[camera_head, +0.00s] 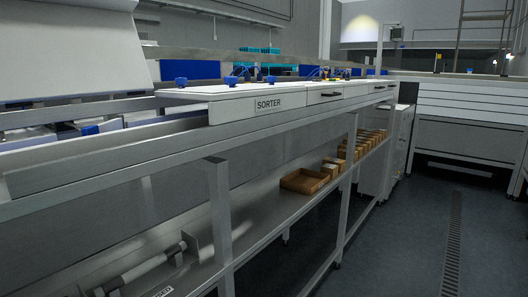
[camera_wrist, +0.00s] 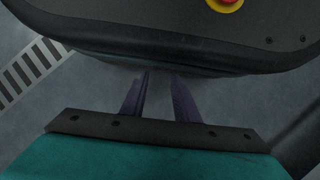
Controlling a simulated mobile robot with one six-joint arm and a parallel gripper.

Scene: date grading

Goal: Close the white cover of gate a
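A large white tilted panel (camera_head: 70,45) stands at the upper left. I cannot tell which of these is the cover of gate a, as no gate letter is readable. My gripper (camera_wrist: 159,82) shows only in the wrist view, with its two dark fingers apart and nothing between them, above the grey floor.
A lower shelf under the bench holds an open brown box (camera_head: 304,181) and a row of small brown boxes. Bench legs (camera_head: 219,215) stand along the front. A grey cabinet (camera_head: 470,120) stands at the back right. The floor (camera_head: 400,235) at the right is clear, with a drain grate.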

